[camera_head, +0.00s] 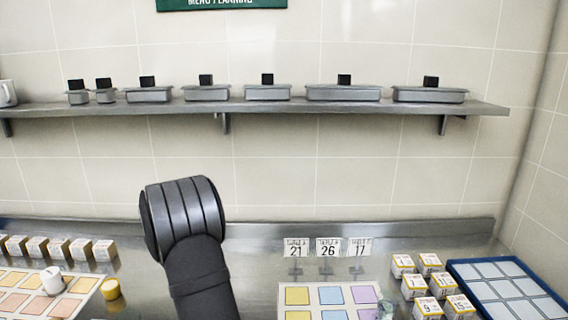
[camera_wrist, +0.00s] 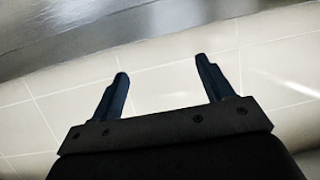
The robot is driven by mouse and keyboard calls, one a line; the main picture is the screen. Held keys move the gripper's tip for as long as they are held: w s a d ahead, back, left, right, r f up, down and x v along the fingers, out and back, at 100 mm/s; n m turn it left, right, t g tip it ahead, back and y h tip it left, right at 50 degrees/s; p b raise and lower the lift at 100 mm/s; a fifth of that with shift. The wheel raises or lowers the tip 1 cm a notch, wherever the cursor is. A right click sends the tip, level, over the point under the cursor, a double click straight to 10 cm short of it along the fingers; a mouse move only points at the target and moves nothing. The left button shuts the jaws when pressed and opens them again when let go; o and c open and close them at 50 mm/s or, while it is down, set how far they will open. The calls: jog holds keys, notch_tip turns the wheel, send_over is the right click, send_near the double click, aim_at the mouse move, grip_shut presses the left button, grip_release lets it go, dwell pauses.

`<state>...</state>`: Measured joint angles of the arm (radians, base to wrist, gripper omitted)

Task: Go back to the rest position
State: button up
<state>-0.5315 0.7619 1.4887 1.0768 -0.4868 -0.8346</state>
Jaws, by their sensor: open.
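My gripper (camera_wrist: 162,78) shows in the wrist view with its two dark fingers spread apart and nothing between them. Beyond the fingers are pale wall tiles (camera_wrist: 160,95) and a grey metal surface. In the head view my arm rises from the bottom, left of centre, in front of the tiled wall. The gripper's fingers cannot be made out in the head view.
A shelf (camera_head: 270,107) with several lidded pans spans the wall. On the counter are a card with coloured squares (camera_head: 330,288), number signs 21, 26 and 17 (camera_head: 328,248), several white boxes (camera_head: 415,284), a blue tray (camera_head: 455,268) and a yellow piece (camera_head: 110,289).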

jog(key=d+m+h, duration=0.1)
jog(key=d, duration=0.7)
jog(key=shift+s+f, duration=0.3)
jog(key=shift+s, duration=0.15)
jog(key=shift+o, duration=0.5)
jog(key=shift+a, duration=0.1)
